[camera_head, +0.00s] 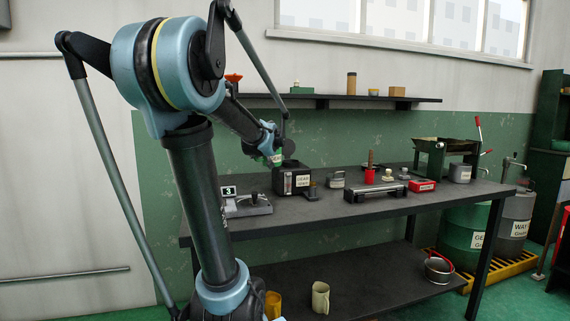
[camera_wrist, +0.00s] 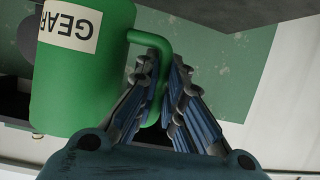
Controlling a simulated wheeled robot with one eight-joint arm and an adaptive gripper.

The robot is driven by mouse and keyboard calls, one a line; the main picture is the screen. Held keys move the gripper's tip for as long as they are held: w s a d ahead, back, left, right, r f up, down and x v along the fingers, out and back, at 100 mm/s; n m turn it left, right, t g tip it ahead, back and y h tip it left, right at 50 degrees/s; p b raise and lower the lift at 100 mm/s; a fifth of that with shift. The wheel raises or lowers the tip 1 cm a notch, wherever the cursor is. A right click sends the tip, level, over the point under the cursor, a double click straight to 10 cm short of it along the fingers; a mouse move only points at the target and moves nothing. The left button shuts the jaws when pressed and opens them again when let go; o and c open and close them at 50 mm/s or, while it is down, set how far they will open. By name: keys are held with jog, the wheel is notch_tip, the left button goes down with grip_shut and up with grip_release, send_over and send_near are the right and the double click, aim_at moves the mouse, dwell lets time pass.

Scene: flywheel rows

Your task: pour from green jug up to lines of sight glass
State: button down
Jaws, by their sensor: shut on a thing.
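The green jug (camera_wrist: 85,85) with a white label reading "GEAR" fills the left of the wrist view. My gripper (camera_wrist: 163,75) is shut on its handle; the blue-black fingers stand on both sides of it. In the head view a small part of the green jug (camera_head: 275,158) shows at the end of my arm, near my gripper (camera_head: 268,150), mostly hidden. Just below it on the bench is a black box (camera_head: 301,181) with a white label and a narrow pale sight glass (camera_head: 287,184). Its lines and any level are too small to make out. The jug's mouth is not visible.
The bench (camera_head: 330,206) also holds a grey fixture (camera_head: 247,206) marked 3, a small can (camera_head: 337,180), a long metal block (camera_head: 375,191) and a red box (camera_head: 422,185). A shelf (camera_head: 345,98) runs above. Drums (camera_head: 462,235) stand at the right.

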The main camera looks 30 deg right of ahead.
jog(key=shift+w, duration=0.3)
jog(key=shift+a, duration=0.1)
jog(key=shift+r, duration=0.15)
jog(key=shift+s+d+r+m+y, duration=0.1)
jog(key=shift+d+r+m+y, duration=0.15)
jog(key=shift+r+m+y, duration=0.05)
jog(key=shift+d+r+m+p, duration=0.3)
jog(key=shift+r+p, duration=0.1)
jog(key=shift+p, duration=0.2)
jog(key=shift+d+r+m+y+p, duration=0.2)
jog(key=shift+r+p, duration=0.1)
jog(key=shift+r, duration=0.15)
jog(key=shift+d+r+m+y+p, duration=0.2)
jog(key=shift+r+p, duration=0.1)
jog(key=shift+r, duration=0.1)
jog(key=shift+d+r+y, duration=0.3)
jog(key=shift+r, duration=0.35)
jog(key=shift+m, duration=0.3)
jog(key=shift+d, duration=0.15)
